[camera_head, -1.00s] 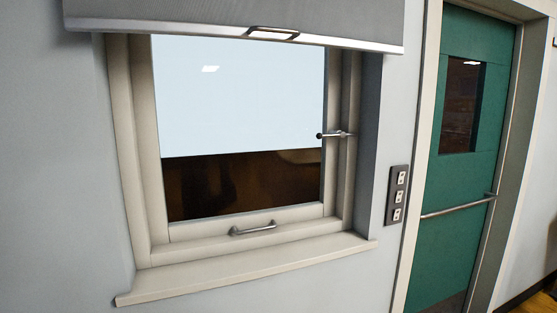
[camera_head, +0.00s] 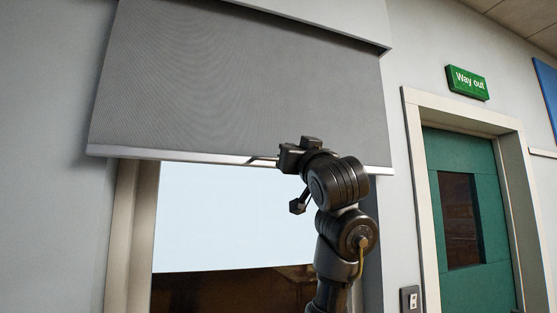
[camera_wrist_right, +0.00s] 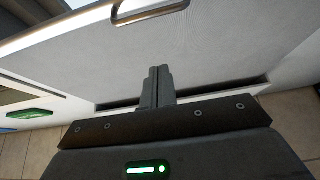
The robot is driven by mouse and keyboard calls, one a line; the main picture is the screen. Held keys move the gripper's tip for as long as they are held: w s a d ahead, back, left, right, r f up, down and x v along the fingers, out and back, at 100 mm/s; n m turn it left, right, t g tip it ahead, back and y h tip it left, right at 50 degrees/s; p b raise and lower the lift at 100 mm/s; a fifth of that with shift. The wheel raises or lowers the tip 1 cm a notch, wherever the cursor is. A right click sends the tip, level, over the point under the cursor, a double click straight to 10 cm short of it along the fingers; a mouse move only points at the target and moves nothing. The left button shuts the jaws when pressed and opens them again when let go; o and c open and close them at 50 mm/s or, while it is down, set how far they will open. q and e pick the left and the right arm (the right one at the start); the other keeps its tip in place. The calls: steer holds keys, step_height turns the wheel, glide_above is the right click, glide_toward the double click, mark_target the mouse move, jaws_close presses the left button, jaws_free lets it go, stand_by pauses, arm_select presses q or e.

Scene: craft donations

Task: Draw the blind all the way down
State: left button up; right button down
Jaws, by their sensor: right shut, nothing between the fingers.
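The grey roller blind (camera_head: 230,85) hangs partly down over the window, its pale bottom bar (camera_head: 190,155) level across the upper part. A handle (camera_head: 262,160) sticks out from the middle of the bar. My right gripper (camera_head: 281,158) is raised beside the handle; the head view does not show clearly whether they touch. In the right wrist view my right gripper's fingers (camera_wrist_right: 158,72) are together and empty. The handle loop (camera_wrist_right: 150,14) lies beyond the fingertips, apart from them, with the blind's fabric (camera_wrist_right: 220,45) behind. My left gripper is out of view.
The window's pale upper pane (camera_head: 225,220) and dark lower part show below the blind. The window frame (camera_head: 128,235) is at left. A green door (camera_head: 490,280), a way out sign (camera_head: 467,82) and a switch plate (camera_head: 410,299) are to the right.

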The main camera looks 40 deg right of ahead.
steer(key=p+x, duration=0.7)
steer(key=x, duration=0.4)
step_height(320, 180, down, 4)
steer(key=shift+f+p, duration=0.2)
steer(key=shift+p, duration=0.3)
steer(key=shift+a, duration=0.1)
